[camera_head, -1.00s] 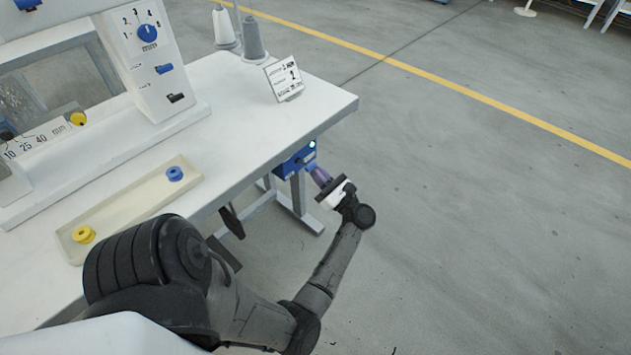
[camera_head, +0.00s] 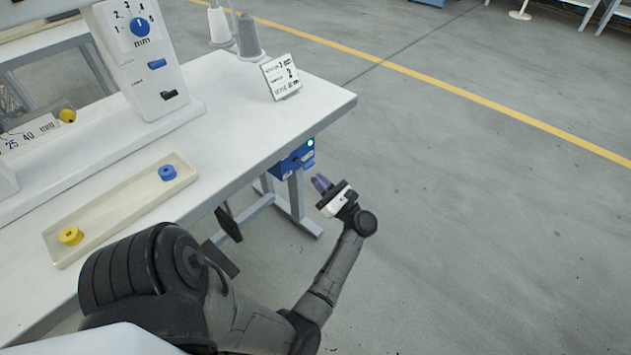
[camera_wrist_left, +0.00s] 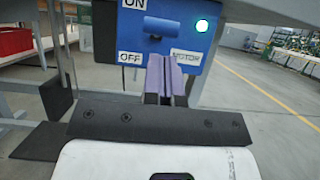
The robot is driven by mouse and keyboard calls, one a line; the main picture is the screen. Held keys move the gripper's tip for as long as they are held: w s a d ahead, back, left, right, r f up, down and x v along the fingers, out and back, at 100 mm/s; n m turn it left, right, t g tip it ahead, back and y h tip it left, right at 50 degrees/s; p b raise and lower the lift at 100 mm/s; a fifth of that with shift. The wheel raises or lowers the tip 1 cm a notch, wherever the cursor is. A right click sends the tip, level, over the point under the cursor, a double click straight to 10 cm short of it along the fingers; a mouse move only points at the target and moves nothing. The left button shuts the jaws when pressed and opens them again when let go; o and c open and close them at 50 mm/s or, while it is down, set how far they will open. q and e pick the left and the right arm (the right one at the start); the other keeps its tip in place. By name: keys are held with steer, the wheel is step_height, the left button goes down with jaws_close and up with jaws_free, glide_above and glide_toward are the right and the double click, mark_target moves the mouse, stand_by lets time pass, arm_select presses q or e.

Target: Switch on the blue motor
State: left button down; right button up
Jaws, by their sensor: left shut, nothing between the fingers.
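The blue motor box (camera_head: 291,159) hangs under the right end of the white table. In the left wrist view the blue box (camera_wrist_left: 191,70) carries ON and OFF labels, a MOTOR label and a lit pale green lamp (camera_wrist_left: 202,26). Its blue lever (camera_wrist_left: 160,25) sits between the labels and appears tilted up towards ON. My left gripper (camera_head: 321,183) is shut and empty, just right of the box and apart from it in the head view. Its purple fingers (camera_wrist_left: 166,77) point at the box below the lever. My right gripper is out of view.
The white table (camera_head: 255,125) bears a tray (camera_head: 120,210) with a blue and a yellow spool, a small card (camera_head: 281,77) and thread cones. Table legs and dark pedals are below. Open floor (camera_head: 480,200) lies to the right.

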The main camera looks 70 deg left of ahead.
arm_select(q)
steer(key=p+v, duration=0.1)
steer(key=v, duration=1)
steer(key=shift+f+p, duration=0.3)
steer(key=shift+f, duration=0.05)
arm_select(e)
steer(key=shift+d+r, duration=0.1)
arm_select(q)
steer(key=shift+a, duration=0.1)
